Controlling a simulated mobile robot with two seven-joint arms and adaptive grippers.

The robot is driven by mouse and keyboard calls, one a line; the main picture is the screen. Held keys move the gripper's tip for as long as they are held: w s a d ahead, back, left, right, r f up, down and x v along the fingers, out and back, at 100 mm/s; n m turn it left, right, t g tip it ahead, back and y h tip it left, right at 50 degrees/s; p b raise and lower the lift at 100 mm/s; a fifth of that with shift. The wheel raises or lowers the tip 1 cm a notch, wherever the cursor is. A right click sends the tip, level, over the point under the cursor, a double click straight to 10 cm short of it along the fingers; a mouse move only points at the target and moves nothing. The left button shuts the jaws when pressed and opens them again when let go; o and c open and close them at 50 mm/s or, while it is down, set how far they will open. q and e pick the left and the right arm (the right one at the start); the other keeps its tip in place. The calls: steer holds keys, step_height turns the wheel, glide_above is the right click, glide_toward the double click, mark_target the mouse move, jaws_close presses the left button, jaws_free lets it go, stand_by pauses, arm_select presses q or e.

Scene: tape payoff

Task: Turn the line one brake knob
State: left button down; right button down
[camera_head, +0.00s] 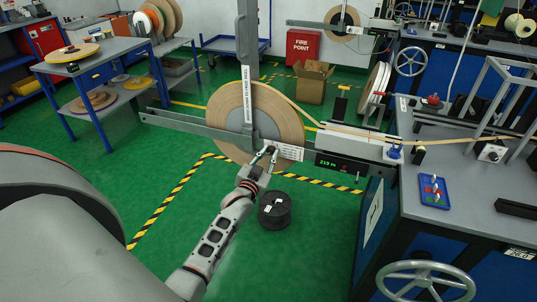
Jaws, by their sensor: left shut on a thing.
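A large tan tape reel (289,108) hangs on a grey stand behind an upright post (247,60). My left gripper (267,154) is at the lower front of this reel, by the grey crossbar. Its fingers are shut on a small dark knob (271,149), which they largely cover. I take it for the brake knob, but its marking is too small to read. My right gripper is not in view.
A workbench (470,225) with a handwheel (425,282) is at the right. A display box (340,164) sits right of the knob.

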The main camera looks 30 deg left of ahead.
arm_select(q)
steer(key=n+p, duration=0.2)
steer(key=shift+r+n, duration=0.15)
steer(key=shift+n, duration=0.25)
steer(key=n+p, duration=0.1)
steer(key=n, duration=0.2)
steer(key=shift+n+p, duration=0.55)
steer(key=shift+n, duration=0.65)
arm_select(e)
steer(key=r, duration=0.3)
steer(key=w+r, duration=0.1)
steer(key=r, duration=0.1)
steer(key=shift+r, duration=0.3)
arm_select(q)
steer(key=shift+f, duration=0.2)
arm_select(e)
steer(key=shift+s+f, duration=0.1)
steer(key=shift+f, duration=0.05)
arm_select(q)
steer(key=c, duration=2)
jaws_free()
steer(key=shift+o, duration=0.8)
